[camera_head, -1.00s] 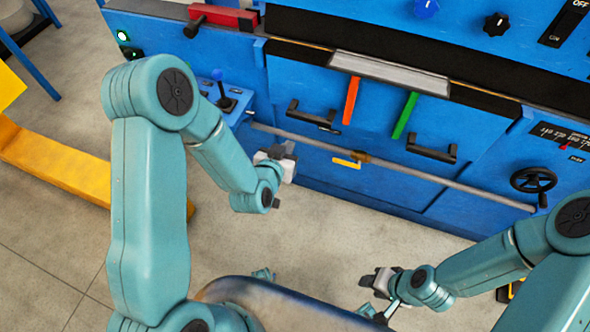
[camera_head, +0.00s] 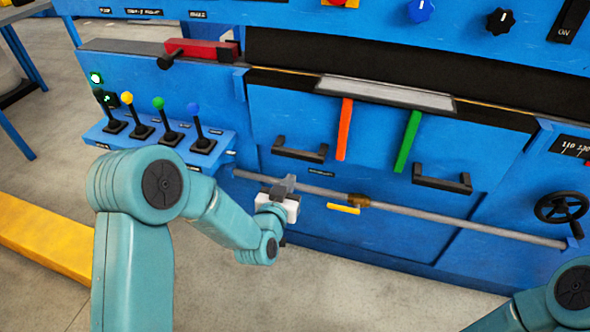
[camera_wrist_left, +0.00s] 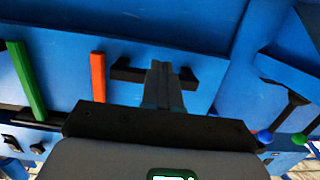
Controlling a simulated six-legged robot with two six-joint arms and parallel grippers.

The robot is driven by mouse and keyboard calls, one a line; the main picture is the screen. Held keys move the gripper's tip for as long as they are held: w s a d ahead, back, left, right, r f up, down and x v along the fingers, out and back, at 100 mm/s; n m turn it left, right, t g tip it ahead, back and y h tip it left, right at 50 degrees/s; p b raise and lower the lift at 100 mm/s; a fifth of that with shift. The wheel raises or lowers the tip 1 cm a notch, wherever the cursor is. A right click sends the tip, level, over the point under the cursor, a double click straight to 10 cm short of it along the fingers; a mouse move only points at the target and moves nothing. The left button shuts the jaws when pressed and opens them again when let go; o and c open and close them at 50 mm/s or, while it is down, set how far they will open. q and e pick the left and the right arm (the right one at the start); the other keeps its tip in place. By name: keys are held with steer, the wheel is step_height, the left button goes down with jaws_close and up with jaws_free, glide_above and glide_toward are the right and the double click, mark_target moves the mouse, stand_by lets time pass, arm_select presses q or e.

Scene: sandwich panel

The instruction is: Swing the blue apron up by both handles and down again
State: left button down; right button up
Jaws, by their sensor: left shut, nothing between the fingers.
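The blue apron (camera_head: 372,165) hangs upright on the machine's front and carries two black handles. The left handle (camera_head: 299,150) and the right handle (camera_head: 441,180) are free in the head view. My left gripper (camera_head: 286,184) is just below and in front of the left handle, shut and empty. In the left wrist view, the shut fingers (camera_wrist_left: 163,80) overlap the middle of the left handle (camera_wrist_left: 127,71); I cannot tell whether they touch it. My right gripper is outside the head view; only part of that arm shows at the lower right.
A long grey rod (camera_head: 430,214) runs across the front below the handles. Levers with coloured knobs stand on a blue shelf (camera_head: 160,141) at left. A black handwheel (camera_head: 560,207) sits at right. A yellow beam (camera_head: 45,240) lies on the floor at left.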

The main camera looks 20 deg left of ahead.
arm_select(q)
steer(key=w, duration=0.6)
steer(key=shift+w+f+p, duration=0.2)
steer(key=shift+f+p, duration=0.15)
steer(key=shift+f, duration=0.05)
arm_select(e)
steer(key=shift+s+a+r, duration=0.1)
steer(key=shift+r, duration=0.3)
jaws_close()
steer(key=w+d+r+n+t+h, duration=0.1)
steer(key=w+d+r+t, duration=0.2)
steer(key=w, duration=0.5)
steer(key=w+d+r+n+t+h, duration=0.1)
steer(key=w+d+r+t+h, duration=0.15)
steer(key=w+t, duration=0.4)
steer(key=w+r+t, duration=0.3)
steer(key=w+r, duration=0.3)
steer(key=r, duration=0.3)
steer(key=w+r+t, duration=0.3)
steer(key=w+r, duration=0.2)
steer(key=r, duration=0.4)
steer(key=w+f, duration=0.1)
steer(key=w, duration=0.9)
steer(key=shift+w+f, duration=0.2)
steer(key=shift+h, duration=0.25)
